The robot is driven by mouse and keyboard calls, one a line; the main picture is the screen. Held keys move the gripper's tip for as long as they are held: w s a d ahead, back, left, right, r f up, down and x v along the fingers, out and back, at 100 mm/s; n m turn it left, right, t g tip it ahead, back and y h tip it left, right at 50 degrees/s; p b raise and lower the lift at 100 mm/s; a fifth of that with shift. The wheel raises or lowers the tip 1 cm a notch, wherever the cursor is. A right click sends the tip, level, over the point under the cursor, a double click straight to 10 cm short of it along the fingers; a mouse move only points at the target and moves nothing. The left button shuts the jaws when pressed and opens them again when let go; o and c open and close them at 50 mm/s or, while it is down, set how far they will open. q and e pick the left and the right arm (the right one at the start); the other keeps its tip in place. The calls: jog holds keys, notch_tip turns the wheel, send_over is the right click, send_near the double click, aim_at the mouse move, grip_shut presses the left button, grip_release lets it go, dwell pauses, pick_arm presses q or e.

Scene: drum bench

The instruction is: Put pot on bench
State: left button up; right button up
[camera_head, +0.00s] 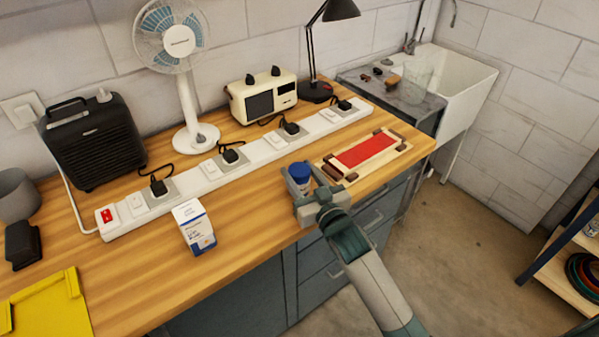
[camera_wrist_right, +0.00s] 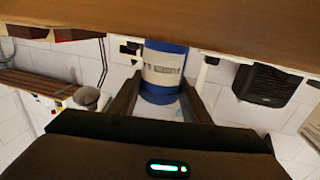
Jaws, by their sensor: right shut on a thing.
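The pot (camera_head: 299,177) is a small cylinder with a blue lid and a whitish label, near the bench's front edge. In the right wrist view the pot (camera_wrist_right: 163,68) sits between the two dark fingers, with blue at both ends. My right gripper (camera_head: 307,191) is shut on it, reaching in from the front. The wooden bench (camera_head: 255,215) lies under and behind the pot in the head view. I cannot tell whether the pot's base touches the bench, as the gripper hides its lower part. My left gripper is not in view.
A red-topped wooden tray (camera_head: 366,152) lies just right of the pot. A long white power strip (camera_head: 262,152) with plugs runs behind it. A white and blue box (camera_head: 194,228) stands to the left. Bare wood lies between box and pot.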

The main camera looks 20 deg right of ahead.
aim_at(304, 180)
jog(key=o, duration=1.1)
jog(key=shift+f, duration=0.1)
jog(key=shift+r, duration=0.2)
jog(key=shift+s+d+f, duration=0.1)
jog(key=shift+s+f, duration=0.05)
jog(key=shift+s, duration=0.35)
jog(key=s, duration=0.2)
jog(key=s+b, duration=0.1)
jog(key=s, duration=0.1)
jog(key=s+d, duration=0.1)
jog(key=s, duration=0.2)
jog(key=shift+b, duration=0.4)
pick_arm(q)
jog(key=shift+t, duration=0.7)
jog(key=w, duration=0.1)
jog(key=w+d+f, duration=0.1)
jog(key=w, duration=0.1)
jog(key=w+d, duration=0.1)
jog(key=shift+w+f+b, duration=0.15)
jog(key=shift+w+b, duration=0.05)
jog(key=shift+b, duration=0.15)
pick_arm(e)
jog(key=s, duration=0.3)
jog(key=shift+s+d, duration=0.3)
jog(key=shift+s, duration=0.1)
